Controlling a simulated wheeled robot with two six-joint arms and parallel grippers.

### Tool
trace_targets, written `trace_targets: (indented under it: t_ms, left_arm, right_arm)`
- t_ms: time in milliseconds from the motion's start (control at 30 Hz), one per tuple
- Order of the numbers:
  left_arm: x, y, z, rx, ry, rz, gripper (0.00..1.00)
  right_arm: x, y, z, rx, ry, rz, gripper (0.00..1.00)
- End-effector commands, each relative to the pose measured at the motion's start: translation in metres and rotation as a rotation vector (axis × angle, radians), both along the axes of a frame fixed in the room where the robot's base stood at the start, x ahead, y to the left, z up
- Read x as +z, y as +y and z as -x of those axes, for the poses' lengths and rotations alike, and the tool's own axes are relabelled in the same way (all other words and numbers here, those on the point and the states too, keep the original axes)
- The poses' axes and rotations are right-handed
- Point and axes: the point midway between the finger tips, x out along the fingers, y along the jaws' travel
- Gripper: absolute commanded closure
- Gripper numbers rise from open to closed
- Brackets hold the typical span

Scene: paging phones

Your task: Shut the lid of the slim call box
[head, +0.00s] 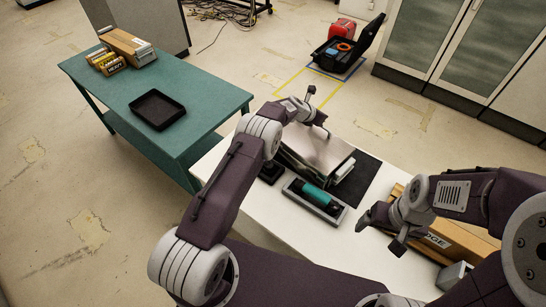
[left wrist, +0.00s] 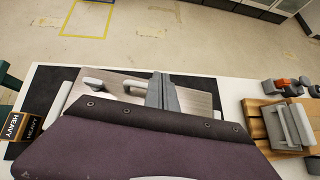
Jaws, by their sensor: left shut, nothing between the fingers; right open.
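The slim call box has a flat silver lid (head: 318,148) and lies on the white table, partly on a dark mat. The lid looks tilted. White parts (head: 344,170) show below its right edge, so a gap seems to remain there. My left gripper (head: 316,112) is shut and empty, at the lid's far side; I cannot tell if it touches. In the left wrist view its fingers (left wrist: 162,90) stand together in front of the silver surface (left wrist: 197,103). My right gripper (head: 384,230) is open and empty, right of the box and apart from it.
A teal handset (head: 316,194) lies in a grey cradle in front of the box. A cardboard carton (head: 450,236) is at the right under my right arm. The dark mat (head: 362,178) has bare room right of the box. A green table (head: 195,98) with a black tray (head: 157,109) stands left.

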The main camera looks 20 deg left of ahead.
Motion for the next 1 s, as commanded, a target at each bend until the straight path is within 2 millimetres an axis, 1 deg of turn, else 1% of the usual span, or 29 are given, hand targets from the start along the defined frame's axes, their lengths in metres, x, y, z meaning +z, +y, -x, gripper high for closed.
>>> trace_targets:
  t_ms: [100,367,800,1000]
  left_arm:
    - [-0.0059,-0.0019,-0.0032,0.0,0.0,0.0,1.0]
    - [-0.0091,-0.0034,-0.0057,0.0,0.002,0.001,1.0]
    - [-0.0084,-0.0031,-0.0055,0.0,0.001,0.001,1.0]
    - [-0.0005,0.0011,0.0016,-0.001,-0.001,0.003,1.0]
  right_arm:
    - [-0.0037,0.0001,0.0,0.0,0.0,0.0,0.15]
    - [-0.0051,0.0,0.0,0.0,0.0,0.0,0.15]
    - [-0.0055,0.0,-0.0001,0.0,0.0,0.0,0.15]
    - [-0.0114,0.0,-0.0001,0.0,0.0,0.0,0.15]
